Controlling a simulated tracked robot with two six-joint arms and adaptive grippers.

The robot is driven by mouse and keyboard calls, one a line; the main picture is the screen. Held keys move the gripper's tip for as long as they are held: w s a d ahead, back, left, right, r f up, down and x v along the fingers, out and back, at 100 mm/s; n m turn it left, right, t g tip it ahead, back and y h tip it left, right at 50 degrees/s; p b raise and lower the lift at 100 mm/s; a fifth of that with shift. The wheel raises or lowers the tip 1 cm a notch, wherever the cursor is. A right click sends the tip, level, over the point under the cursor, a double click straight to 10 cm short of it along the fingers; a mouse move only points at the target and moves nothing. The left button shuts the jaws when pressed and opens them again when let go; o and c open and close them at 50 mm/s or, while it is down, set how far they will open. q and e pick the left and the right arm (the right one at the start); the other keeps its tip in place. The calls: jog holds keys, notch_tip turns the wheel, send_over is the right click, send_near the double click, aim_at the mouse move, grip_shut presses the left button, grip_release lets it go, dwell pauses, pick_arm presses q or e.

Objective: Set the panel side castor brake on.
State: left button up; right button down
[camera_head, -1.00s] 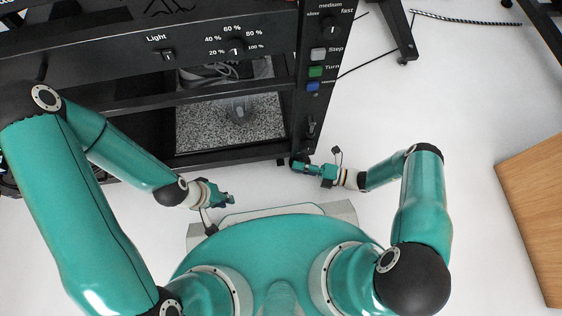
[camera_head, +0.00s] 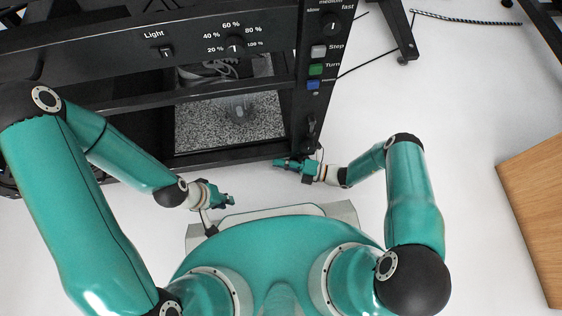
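The black turntable frame (camera_head: 225,157) stands in front of me, with the control panel (camera_head: 318,52) on its right side. The panel side castor is below the panel's lower corner; it is largely hidden, and its brake lever cannot be made out. My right gripper (camera_head: 280,163) is at that lower corner, pointing left, with its tips at the frame's bottom edge. Its finger opening is too small to read, and I cannot tell if it touches anything. My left gripper (camera_head: 230,199) hangs in front of the frame, left of the castor corner, apart from it; its opening is unclear.
The panel carries a speed knob (camera_head: 332,25), a grey Step button (camera_head: 319,51), a green Turn button (camera_head: 316,69) and a blue button (camera_head: 313,85). A black stand leg (camera_head: 404,45) and cables are at the back right. A wooden surface (camera_head: 535,210) is at the right. White floor between is clear.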

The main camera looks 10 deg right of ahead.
jog(key=shift+w+f+n+y, duration=0.1)
jog(key=shift+f+n+y, duration=0.3)
jog(key=shift+n, duration=0.45)
jog(key=shift+w+f+n+y, duration=0.1)
jog(key=shift+f+n+y, duration=0.3)
jog(key=shift+n, duration=0.45)
jog(key=c, duration=1.6)
grip_release()
jog(key=shift+f, duration=0.1)
jog(key=shift+o, duration=0.2)
jog(key=shift+s+r, duration=0.1)
jog(key=shift+r, duration=0.1)
